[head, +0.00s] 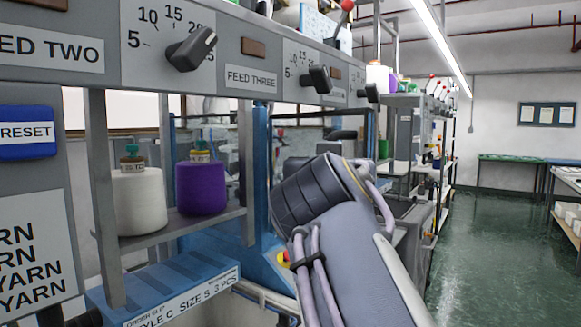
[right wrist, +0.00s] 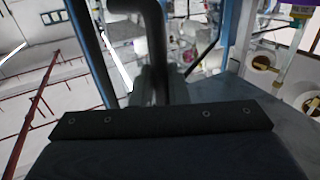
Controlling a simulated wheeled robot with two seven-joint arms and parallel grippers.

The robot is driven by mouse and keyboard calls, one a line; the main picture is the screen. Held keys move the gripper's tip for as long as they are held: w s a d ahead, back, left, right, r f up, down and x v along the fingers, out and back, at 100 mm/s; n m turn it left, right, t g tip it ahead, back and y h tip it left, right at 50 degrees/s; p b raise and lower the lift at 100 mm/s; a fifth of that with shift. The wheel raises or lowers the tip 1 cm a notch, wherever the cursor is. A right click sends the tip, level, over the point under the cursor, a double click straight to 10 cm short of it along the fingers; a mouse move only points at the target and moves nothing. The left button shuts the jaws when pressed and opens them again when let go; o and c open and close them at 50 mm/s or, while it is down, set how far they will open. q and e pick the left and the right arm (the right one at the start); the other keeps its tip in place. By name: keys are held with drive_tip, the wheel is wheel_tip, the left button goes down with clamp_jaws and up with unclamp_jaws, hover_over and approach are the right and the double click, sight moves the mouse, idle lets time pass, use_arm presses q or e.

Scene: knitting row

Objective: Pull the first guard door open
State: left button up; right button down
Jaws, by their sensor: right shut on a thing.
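My right gripper (right wrist: 160,100) is shut on a dark grey tubular handle (right wrist: 153,40) in the right wrist view. The handle rises from just beyond the gripper and bends at the top of that view. In the head view my right arm comes in from the bottom and covers the gripper's grip. A blue upright (head: 261,160) of the machine stands left of my right arm. I cannot tell clearly from these views how far the guard door stands open. My left gripper is not in view.
A white yarn cone (head: 138,200) and a purple cone (head: 200,187) stand on a shelf at left. A panel with knobs, one labelled FEED THREE (head: 251,79), runs above. The green aisle floor (head: 500,240) is clear at right, with a side table (head: 566,180) beyond.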

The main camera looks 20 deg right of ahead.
drive_tip(key=shift+r, duration=0.2)
drive_tip(key=c, duration=1.8)
unclamp_jaws()
drive_tip(key=shift+c, duration=0.2)
drive_tip(key=o, duration=0.4)
drive_tip(key=shift+w+f, duration=0.1)
drive_tip(key=shift+w, duration=0.05)
drive_tip(key=shift+c, duration=0.2)
drive_tip(key=b+v, duration=0.1)
drive_tip(key=v, duration=0.7)
drive_tip(key=shift+f, duration=0.1)
